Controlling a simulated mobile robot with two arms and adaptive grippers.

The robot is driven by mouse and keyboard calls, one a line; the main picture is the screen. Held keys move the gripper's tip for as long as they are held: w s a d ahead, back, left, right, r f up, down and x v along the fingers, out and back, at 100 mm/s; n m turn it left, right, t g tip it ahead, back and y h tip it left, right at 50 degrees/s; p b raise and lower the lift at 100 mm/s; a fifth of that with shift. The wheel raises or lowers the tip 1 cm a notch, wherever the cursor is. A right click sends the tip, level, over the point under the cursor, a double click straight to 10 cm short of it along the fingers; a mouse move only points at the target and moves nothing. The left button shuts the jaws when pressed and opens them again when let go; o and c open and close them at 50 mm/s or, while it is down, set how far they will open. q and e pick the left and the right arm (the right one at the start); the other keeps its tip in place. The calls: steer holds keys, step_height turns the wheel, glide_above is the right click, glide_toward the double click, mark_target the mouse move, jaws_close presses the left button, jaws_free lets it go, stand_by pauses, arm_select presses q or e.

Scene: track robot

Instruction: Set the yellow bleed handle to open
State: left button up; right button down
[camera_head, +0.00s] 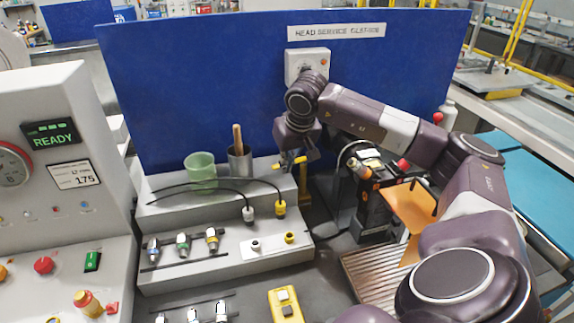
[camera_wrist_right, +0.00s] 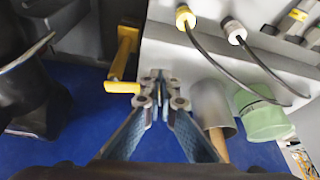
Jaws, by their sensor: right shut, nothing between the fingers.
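The yellow bleed handle (camera_head: 301,160) is at the back right corner of the stepped grey bench, partly hidden behind my right gripper. In the right wrist view, the handle (camera_wrist_right: 121,87) is a short yellow bar at the end of a yellow post (camera_wrist_right: 127,48). My right gripper (camera_head: 289,168) points down at the bench's back edge. Its fingers (camera_wrist_right: 158,88) are shut and empty, just to the right of the bar's end in the wrist view. I cannot tell whether they touch it. My left gripper is not in view.
A green cup (camera_head: 201,172) and a grey cup (camera_head: 240,164) with a wooden-handled tool stand on the bench's top step. Black cables end in yellow and white connectors. A blue panel (camera_head: 200,90) rises behind. A dark machine (camera_head: 373,205) stands right.

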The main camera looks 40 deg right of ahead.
steer(key=shift+w+r+m+p, duration=0.15)
steer(key=shift+w+m+p, duration=0.25)
steer(key=shift+w, duration=0.2)
steer(key=shift+w+d, duration=0.1)
steer(key=shift+w, duration=0.05)
